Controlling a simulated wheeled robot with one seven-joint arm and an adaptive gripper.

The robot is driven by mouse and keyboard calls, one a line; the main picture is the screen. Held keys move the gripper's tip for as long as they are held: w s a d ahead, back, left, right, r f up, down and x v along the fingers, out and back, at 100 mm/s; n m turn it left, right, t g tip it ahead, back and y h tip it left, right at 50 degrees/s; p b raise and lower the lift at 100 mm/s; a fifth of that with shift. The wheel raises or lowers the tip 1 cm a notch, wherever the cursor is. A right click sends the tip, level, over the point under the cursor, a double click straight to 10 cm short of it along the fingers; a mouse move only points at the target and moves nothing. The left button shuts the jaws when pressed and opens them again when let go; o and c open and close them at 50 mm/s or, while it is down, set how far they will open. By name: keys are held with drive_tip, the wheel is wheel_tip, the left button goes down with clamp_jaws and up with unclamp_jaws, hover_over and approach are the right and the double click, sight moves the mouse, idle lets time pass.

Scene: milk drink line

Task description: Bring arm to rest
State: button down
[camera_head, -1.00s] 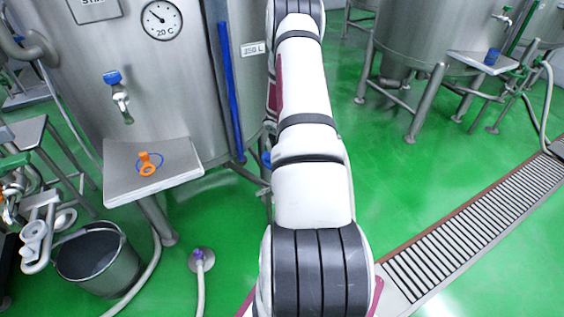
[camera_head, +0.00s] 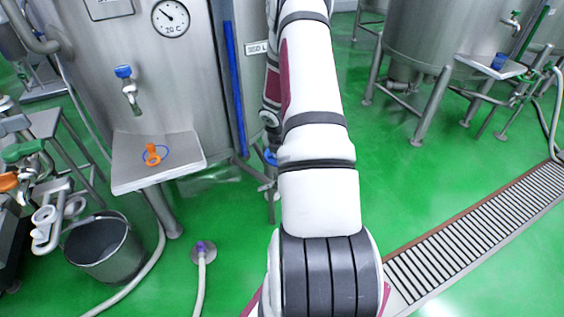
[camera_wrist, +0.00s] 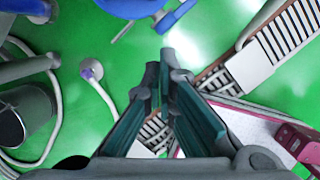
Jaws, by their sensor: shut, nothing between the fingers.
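My arm rises up the middle of the head view, white with dark bands, and its end is out of that picture. My gripper (camera_wrist: 164,72) shows in the wrist view with its two dark fingers close together at the tips. Nothing is seen between them. The fingers point over the green floor, and part of the drain grating shows behind them.
A steel tank (camera_head: 185,75) with a blue-handled tap and a small shelf (camera_head: 140,177) holding an orange item (camera_head: 152,155) stands at left. A bucket (camera_head: 104,250) and hose are below. A drain grating (camera_head: 480,235) crosses the right floor. Open green floor lies between.

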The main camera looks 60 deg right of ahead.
drive_tip(key=shift+v, duration=2.15)
